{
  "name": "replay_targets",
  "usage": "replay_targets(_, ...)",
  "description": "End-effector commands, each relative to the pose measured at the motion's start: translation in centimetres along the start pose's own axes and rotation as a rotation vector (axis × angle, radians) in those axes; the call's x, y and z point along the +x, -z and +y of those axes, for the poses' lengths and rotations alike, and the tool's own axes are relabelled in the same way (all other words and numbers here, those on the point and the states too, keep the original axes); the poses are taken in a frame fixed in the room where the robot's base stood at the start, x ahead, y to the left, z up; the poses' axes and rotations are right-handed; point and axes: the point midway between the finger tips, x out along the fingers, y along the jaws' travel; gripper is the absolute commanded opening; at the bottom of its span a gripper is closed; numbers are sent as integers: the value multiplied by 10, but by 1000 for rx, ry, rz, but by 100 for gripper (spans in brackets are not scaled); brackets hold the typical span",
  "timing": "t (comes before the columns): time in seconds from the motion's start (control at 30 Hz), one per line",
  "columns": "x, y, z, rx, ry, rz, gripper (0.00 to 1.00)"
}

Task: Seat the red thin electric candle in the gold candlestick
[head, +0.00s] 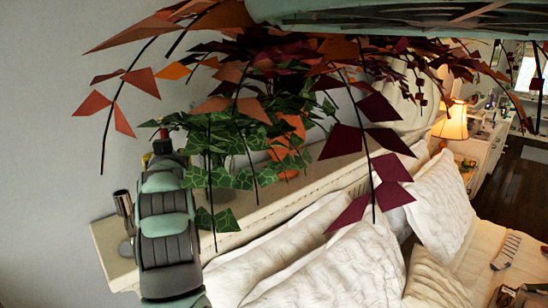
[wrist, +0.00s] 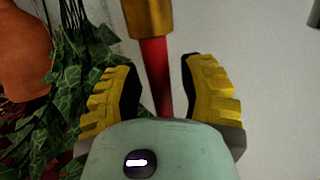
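The red thin candle (wrist: 157,75) shows in the wrist view between the two yellow, black-padded fingers of my gripper (wrist: 158,78). Bare wall shows on both sides of it, so the fingers look apart and not closed on it. One end of the candle meets a gold cylinder (wrist: 148,18), cut off by the top edge; I take this for the gold candlestick, but its full shape is hidden. In the head view my gripper (head: 160,146) is above the headboard shelf, with a red tip (head: 163,133) showing over it. My arm hides the candlestick there.
A silver holder (head: 123,203) stands left of my arm on the shelf (head: 107,240). Green ivy (head: 240,150) and hanging red-leaved stems (head: 350,140) crowd the right side of my gripper. Pillows (head: 340,265) and a lit lamp (head: 452,122) lie farther right.

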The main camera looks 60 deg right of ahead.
Motion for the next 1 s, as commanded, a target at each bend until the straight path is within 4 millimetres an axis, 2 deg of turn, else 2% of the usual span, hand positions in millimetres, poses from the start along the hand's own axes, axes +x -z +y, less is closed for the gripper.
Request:
replay_targets(0.37, 0, 5, 0, 0, 0, 2, 47)
replay_targets(0.47, -2, 17, 0, 0, 0, 8, 47)
replay_targets(0.8, -12, 77, 2, -2, -3, 8, 47)
replay_targets(1.0, -15, 95, 2, 0, -3, 3, 47)
